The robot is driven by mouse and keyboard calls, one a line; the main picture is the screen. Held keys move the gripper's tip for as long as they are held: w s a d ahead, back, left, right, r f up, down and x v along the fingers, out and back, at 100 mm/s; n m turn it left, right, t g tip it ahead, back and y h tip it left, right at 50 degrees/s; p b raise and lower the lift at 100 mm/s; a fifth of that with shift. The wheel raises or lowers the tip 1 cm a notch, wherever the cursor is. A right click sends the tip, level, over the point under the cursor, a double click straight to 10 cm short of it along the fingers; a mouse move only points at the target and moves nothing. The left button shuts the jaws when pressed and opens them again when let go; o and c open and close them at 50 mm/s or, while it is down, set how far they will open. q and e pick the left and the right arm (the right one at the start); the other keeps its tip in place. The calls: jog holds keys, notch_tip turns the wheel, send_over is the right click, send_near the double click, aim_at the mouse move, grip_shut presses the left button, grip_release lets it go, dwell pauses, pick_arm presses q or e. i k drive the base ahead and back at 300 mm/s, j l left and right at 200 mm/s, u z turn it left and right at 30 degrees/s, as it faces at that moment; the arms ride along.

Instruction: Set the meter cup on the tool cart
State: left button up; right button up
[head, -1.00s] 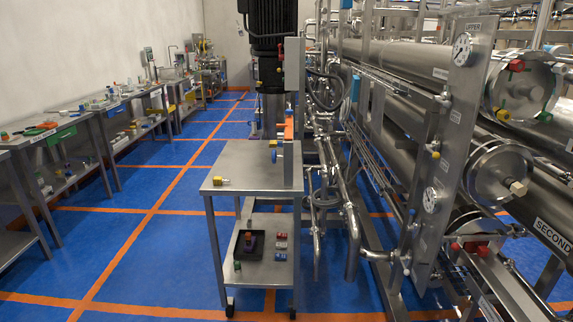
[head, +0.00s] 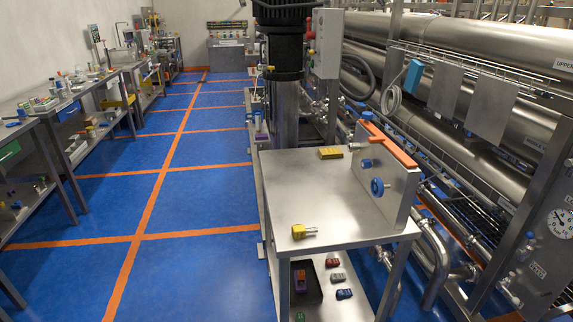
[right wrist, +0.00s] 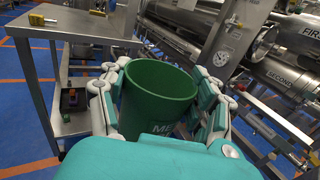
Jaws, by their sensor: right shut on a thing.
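The meter cup (right wrist: 155,105) is a green, open-topped cup with white letters, partly hidden behind my own teal wrist in the right wrist view. My right gripper (right wrist: 157,85) is shut on it, one finger on each side, and it stands upright and looks empty. The cup is apart from the cart, on the near side. Neither gripper shows in the head view.
On the cart top are a yellow-and-brass fitting (head: 303,231), a yellow block (head: 331,153) and an upright steel plate (head: 390,170) with blue knobs. The lower shelf holds a dark tray (head: 305,282) and small blocks.

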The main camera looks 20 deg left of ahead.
aim_at(302, 189)
jog(key=i+j, duration=0.15)
jog(key=j, duration=0.3)
jog(key=i+j+z, duration=0.1)
jog(key=j, duration=0.4)
jog(key=i+j, duration=0.15)
jog(key=j, duration=0.3)
jog(key=i+j+z, duration=0.1)
jog(key=j, duration=0.4)
jog(key=i+j, duration=0.15)
jog(key=j, duration=0.3)
jog(key=i+j+z, duration=0.1)
jog(key=j, duration=0.4)
